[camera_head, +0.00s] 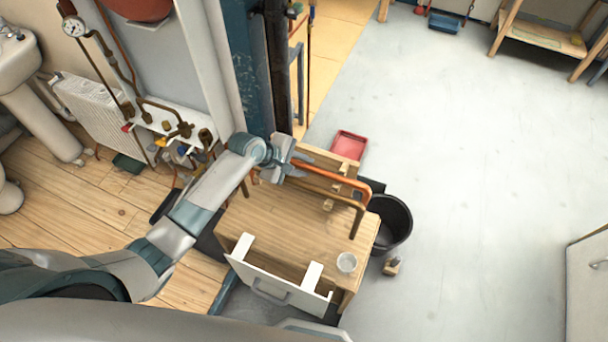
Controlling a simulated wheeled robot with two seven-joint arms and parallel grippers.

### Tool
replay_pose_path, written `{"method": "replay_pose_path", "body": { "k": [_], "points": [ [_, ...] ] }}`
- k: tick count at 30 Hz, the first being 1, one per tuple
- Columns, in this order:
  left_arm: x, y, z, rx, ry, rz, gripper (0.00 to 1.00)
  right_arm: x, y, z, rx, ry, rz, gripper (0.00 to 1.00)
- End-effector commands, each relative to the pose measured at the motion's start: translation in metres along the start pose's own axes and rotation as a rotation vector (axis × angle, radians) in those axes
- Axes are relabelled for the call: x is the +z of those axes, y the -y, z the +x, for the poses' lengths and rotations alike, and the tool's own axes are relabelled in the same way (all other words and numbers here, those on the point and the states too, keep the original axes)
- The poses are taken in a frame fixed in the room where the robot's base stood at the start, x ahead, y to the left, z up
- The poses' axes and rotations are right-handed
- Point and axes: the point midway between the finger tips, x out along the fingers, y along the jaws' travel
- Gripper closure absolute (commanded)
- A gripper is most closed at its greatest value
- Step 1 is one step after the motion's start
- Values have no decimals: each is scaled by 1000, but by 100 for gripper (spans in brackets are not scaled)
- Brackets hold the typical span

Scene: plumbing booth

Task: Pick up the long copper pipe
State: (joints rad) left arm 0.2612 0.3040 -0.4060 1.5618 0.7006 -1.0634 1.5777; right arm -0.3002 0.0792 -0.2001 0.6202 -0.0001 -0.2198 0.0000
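My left arm comes in from the left and its gripper (302,166) is over the far edge of the wooden workbench. A bright orange copper pipe (335,176) runs right from the gripper and bends down at its right end. A duller brown pipe (328,196) runs beside it, nearer to me, and also bends down at its right end. The left ends of both pipes are hidden at or behind the gripper. I cannot tell whether the fingers are closed on a pipe or only near it. My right gripper is not in view.
The workbench top (270,215) is mostly bare, with a clear cup (346,262) at its near right corner and an open white drawer front (275,285). A black bucket (392,222) and red tray (348,145) stand beyond it. Grey floor at right is free.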

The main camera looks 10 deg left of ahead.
Motion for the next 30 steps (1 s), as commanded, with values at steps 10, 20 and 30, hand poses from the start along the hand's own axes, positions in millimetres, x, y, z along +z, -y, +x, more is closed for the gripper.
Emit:
{"method": "replay_pose_path", "body": {
  "k": [10,20,30],
  "points": [
    [0,0,0,0,0,0,74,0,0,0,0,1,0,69],
    [0,0,0,-1,0,0,100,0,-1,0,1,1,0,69],
    [0,1,0,-1,0,0,100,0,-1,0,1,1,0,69]
  ]
}}
